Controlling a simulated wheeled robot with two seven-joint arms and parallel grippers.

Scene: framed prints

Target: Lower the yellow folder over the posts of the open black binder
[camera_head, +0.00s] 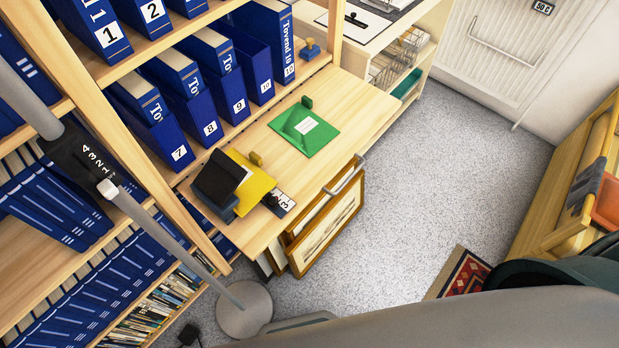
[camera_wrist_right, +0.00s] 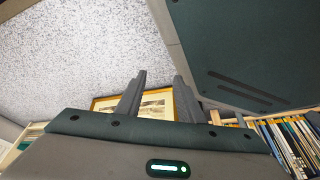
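The yellow folder (camera_head: 255,186) lies on the wooden desk (camera_head: 340,105), partly hidden by a raised black panel (camera_head: 217,177), seemingly the open binder's cover. A dark piece with a "3" label (camera_head: 280,201) lies at the folder's lower right. The binder's posts cannot be made out, so I cannot tell whether the folder is over them. In the right wrist view my right gripper (camera_wrist_right: 159,75) is open and empty, with its fingers apart in front of a framed print (camera_wrist_right: 145,103). Neither gripper shows in the head view.
A green folder (camera_head: 305,128) lies farther back on the desk. Blue binders (camera_head: 185,130) fill the shelves at left. A grey pole stand (camera_head: 244,308) rises from the floor. Framed prints (camera_head: 325,230) lean against the desk's front. The speckled carpet (camera_head: 400,180) is mostly clear.

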